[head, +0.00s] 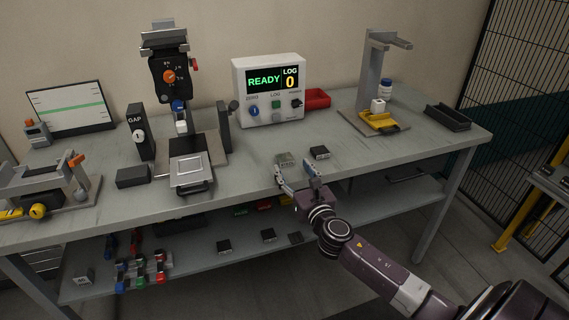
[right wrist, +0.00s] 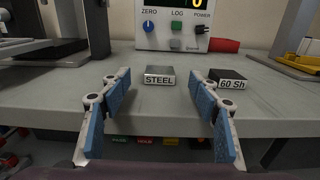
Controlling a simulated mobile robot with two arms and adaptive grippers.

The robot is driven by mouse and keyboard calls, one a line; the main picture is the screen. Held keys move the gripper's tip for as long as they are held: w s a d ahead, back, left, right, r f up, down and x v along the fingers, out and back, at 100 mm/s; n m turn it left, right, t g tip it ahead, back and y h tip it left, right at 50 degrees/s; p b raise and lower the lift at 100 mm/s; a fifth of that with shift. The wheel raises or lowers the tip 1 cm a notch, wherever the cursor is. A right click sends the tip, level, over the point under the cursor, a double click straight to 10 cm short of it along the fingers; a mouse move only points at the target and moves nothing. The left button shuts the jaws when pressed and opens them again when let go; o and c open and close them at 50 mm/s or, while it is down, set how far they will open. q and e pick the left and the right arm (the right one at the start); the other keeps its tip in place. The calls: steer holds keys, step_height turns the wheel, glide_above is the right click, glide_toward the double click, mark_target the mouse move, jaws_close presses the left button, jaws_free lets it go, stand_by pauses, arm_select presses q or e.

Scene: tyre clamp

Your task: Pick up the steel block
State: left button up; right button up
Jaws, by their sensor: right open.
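The steel block (right wrist: 160,76) is a small grey block with a "STEEL" label on its front face. It rests on the workbench in the right wrist view. In the head view the steel block (head: 285,159) sits near the front edge of the bench, just beyond my right gripper (head: 291,189). In the right wrist view my right gripper (right wrist: 162,112) is open, its blue-padded fingers apart on either side of the block's line. The block lies ahead of the fingertips and nothing is between them. My left gripper is not in view.
A black "60 Sh" block (right wrist: 228,78) lies right of the steel block. The control box (head: 270,90) showing "READY" and "LOG 0" stands behind. A test stand (head: 197,150) is to the left, a yellow-based fixture (head: 380,122) to the right. The bench (head: 240,185) has a front edge near my gripper.

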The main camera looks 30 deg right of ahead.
mark_target(288, 162)
steer(key=shift+w+d+f, duration=0.1)
steer(key=shift+w+f, duration=0.15)
steer(key=shift+w, duration=0.45)
steer(key=shift+w+d+f, duration=0.1)
steer(key=shift+w, duration=0.1)
steer(key=shift+w+d, duration=0.15)
steer(key=shift+w, duration=0.45)
steer(key=x, duration=0.3)
steer(key=shift+w, duration=0.3)
steer(key=shift+w+d, duration=0.15)
steer(key=shift+w, duration=0.35)
jaws_close()
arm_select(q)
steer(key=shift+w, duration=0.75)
